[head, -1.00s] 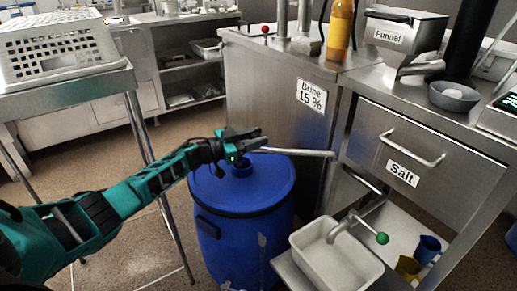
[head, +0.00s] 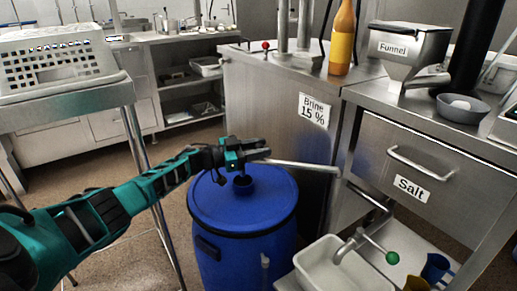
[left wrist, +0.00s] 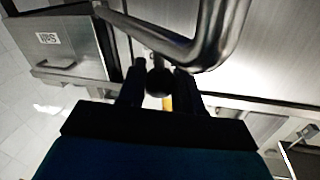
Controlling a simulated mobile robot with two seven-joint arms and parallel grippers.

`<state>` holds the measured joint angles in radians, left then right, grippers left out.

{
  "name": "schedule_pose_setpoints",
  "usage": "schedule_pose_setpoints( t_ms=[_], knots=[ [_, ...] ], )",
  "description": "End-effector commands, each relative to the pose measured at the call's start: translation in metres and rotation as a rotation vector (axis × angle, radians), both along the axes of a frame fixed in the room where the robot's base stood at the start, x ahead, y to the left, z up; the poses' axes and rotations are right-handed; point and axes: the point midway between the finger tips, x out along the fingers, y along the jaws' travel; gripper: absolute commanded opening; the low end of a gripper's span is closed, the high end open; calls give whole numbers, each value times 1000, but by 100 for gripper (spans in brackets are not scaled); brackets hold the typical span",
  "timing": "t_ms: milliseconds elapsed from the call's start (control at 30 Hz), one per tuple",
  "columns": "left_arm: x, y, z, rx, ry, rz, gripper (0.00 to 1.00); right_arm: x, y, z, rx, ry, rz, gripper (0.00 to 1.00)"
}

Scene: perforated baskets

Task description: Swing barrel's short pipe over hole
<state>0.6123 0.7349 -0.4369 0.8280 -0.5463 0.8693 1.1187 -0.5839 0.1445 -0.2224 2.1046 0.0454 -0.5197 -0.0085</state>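The blue barrel (head: 243,222) stands on the floor with a dark hole (head: 243,182) in its lid. The metal short pipe (head: 300,166) reaches left from beside the counter to my left gripper (head: 256,150), above and slightly right of the hole. The hand hides the pipe's left end. In the left wrist view a bent metal pipe (left wrist: 160,38) crosses beyond the fingers. A dark round knob (left wrist: 158,82) sits between the fingertips (left wrist: 160,90); I cannot tell whether they press on it. My right gripper is out of view.
The steel counter (head: 268,100) with the brine label stands behind the barrel. The salt drawer (head: 430,160) and a white basin (head: 322,258) with a green-knobbed tap (head: 392,257) are at right. A table with a white perforated basket (head: 55,62) is at left.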

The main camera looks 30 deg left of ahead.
Motion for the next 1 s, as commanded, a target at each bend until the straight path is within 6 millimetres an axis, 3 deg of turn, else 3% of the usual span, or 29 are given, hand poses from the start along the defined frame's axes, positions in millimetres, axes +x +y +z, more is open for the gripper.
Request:
schedule_pose_setpoints(
  t_ms=[233,533,800,1000],
  knots=[
    [2,2,4,-2,-6,10,56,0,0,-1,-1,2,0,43],
    [-3,4,3,0,-3,7,56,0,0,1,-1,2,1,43],
    [-37,29,3,1,0,8,56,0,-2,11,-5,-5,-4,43],
    [-56,43,3,0,-3,8,56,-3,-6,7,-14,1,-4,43]
  ],
)
